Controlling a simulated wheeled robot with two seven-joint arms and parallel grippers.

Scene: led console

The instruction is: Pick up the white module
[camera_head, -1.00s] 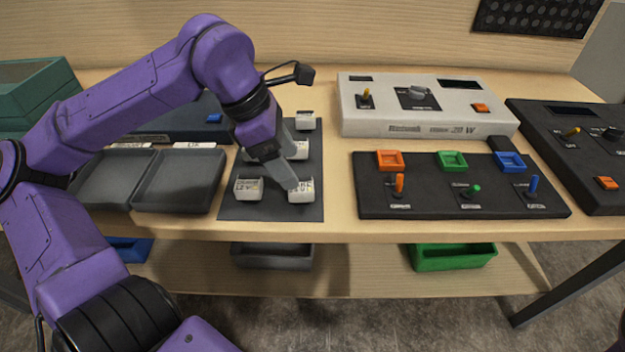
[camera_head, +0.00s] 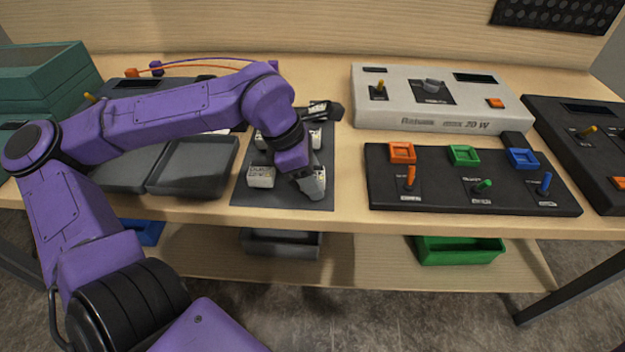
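Several small white modules stand on a dark grey mat (camera_head: 285,195) left of the table's middle. One white module (camera_head: 261,177) is at the mat's front left. Another white module (camera_head: 320,175) is at the front right, mostly hidden by my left gripper (camera_head: 313,190). The gripper points steeply down, its fingers at this module. Whether they are closed on it cannot be told. Other modules (camera_head: 316,138) farther back are partly hidden by my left arm. My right gripper is not in view.
Two dark trays (camera_head: 193,165) lie left of the mat. To its right is a black panel (camera_head: 440,195) with orange, green and blue switches, with a light grey console (camera_head: 440,115) behind. A green bin (camera_head: 459,250) and a grey bin (camera_head: 280,244) are on the lower shelf.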

